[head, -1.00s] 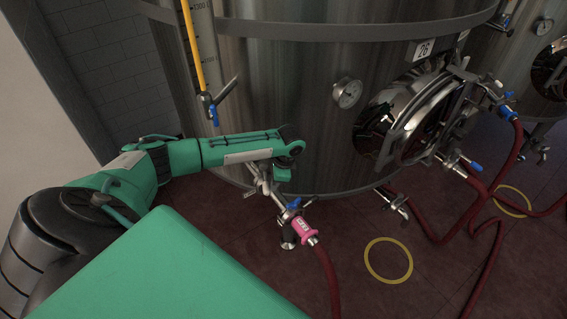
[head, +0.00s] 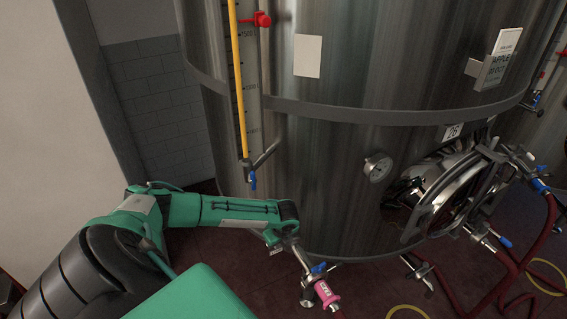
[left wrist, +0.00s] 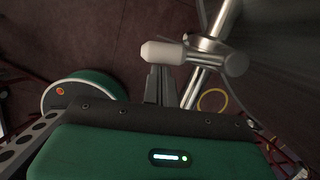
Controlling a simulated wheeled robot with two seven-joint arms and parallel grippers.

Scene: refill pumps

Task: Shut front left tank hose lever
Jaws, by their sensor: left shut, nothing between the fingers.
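The steel tank (head: 330,160) fills the middle of the head view. At its bottom left, a steel outlet with a blue lever (head: 318,268) joins a pink hose coupling (head: 326,293). My left gripper (head: 274,246) is just left of and above this outlet, its fingers mostly hidden by the wrist. In the left wrist view the gripper fingers (left wrist: 160,88) are together with nothing between them. They point at a whitish rounded tip (left wrist: 163,52) on a steel pipe fitting (left wrist: 205,60); I cannot tell whether they touch. My right gripper is out of view.
A yellow level gauge (head: 238,80) with another blue lever (head: 252,181) stands above my left arm. A tiled wall (head: 150,90) is at the left.

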